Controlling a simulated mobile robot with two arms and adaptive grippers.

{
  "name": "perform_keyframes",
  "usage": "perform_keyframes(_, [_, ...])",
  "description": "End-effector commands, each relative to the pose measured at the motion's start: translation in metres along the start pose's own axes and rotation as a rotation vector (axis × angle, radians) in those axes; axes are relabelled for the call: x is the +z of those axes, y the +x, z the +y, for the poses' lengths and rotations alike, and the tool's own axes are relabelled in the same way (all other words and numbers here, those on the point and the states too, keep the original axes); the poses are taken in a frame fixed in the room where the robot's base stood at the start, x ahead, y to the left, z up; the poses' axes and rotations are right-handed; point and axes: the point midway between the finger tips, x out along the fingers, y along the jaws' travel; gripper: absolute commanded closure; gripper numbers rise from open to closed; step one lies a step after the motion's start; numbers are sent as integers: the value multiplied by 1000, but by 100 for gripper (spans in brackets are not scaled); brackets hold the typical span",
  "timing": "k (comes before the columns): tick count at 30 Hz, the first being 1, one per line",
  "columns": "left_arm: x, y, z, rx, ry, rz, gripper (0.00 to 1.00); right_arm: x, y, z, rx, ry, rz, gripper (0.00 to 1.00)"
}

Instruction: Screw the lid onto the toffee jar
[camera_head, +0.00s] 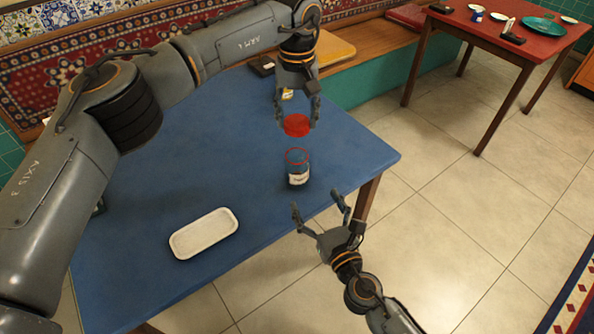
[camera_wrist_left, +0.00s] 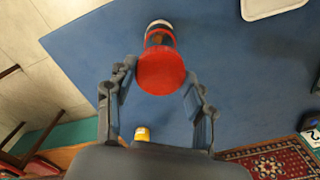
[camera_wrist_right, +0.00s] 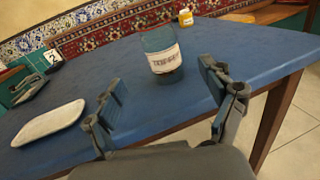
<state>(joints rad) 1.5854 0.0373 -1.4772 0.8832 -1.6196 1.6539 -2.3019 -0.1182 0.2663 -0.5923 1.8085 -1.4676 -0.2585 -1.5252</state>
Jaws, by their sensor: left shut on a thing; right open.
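A glass jar (camera_head: 298,172) with a white label and a red ring at its top stands upright on the blue table near its right edge. My left gripper (camera_head: 298,117) is shut on the red lid (camera_head: 296,125) and holds it above and slightly beyond the jar, apart from it. In the left wrist view the lid (camera_wrist_left: 161,72) hides part of the jar (camera_wrist_left: 159,35). My right gripper (camera_head: 317,202) is open and empty, low at the table's near right edge. In the right wrist view the jar (camera_wrist_right: 163,62) stands beyond the open fingers.
A white tray (camera_head: 203,233) lies on the near left of the blue table (camera_head: 190,165). A small yellow-labelled jar (camera_wrist_right: 185,17) stands at the back, behind my left gripper. A red table (camera_head: 495,32) with dishes is at the back right. The tabletop around the jar is clear.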

Motion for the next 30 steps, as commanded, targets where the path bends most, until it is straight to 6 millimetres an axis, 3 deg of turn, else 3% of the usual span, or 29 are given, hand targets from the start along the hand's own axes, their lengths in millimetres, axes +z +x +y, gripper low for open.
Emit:
perform_keyframes(7, [0, 0, 0, 0, -1, 0, 63, 0, 12, -1, -1, 1, -1, 17])
perform_keyframes(21, [0, 0, 0, 0, -2, 0, 63, 0, 96, 0, 0, 2, 1, 17])
perform_keyframes(30, [0, 0, 0, 0, -2, 0, 63, -1, 120, 0, -1, 3, 1, 17])
